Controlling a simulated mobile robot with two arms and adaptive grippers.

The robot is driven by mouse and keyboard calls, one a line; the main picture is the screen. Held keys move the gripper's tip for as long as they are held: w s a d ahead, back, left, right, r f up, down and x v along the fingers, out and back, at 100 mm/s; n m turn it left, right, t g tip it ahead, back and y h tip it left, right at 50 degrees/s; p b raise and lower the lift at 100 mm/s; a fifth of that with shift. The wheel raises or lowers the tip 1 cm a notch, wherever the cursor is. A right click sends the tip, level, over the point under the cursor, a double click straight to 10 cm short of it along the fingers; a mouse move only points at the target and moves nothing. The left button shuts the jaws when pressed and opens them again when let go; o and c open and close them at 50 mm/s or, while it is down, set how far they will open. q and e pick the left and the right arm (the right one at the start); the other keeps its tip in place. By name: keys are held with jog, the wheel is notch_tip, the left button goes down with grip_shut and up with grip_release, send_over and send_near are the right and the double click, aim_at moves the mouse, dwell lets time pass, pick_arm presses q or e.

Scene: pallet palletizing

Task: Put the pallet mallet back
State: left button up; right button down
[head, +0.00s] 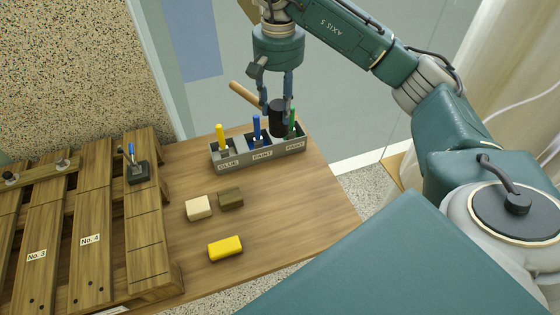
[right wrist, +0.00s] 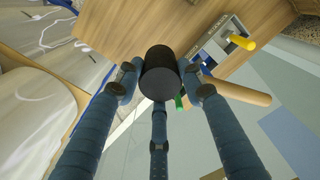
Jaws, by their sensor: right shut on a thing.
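The mallet has a black cylindrical head (head: 278,118) and a light wooden handle (head: 244,94). My right gripper (head: 276,105) is shut on its head, above the right part of the grey tray. The handle sticks out to the left and up in the head view. In the right wrist view, the black head (right wrist: 160,74) sits between the three blue fingers, and the handle (right wrist: 240,94) points right. The grey labelled tray (head: 262,156) stands on the wooden table. I cannot tell whether the mallet touches the tray. My left gripper is not in view.
The tray holds yellow (head: 220,136), blue (head: 256,128) and green (head: 292,122) handled tools. A cream block (head: 198,208), a brown block (head: 230,198) and a yellow block (head: 225,248) lie on the table. A wooden pallet (head: 92,236) with a black holder (head: 138,173) is at left.

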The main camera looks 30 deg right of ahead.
aim_at(281, 132)
notch_tip(281, 132, down, 9)
jog(key=shift+s+d+r+b, duration=0.1)
jog(key=shift+d+r+b, duration=0.05)
jog(key=shift+b, duration=0.35)
notch_tip(281, 132, down, 11)
jog(key=p, duration=0.1)
jog(key=shift+p, duration=0.35)
jog(key=shift+f+b, duration=0.55)
jog(key=shift+b, duration=0.15)
jog(key=c, duration=1.1)
grip_release()
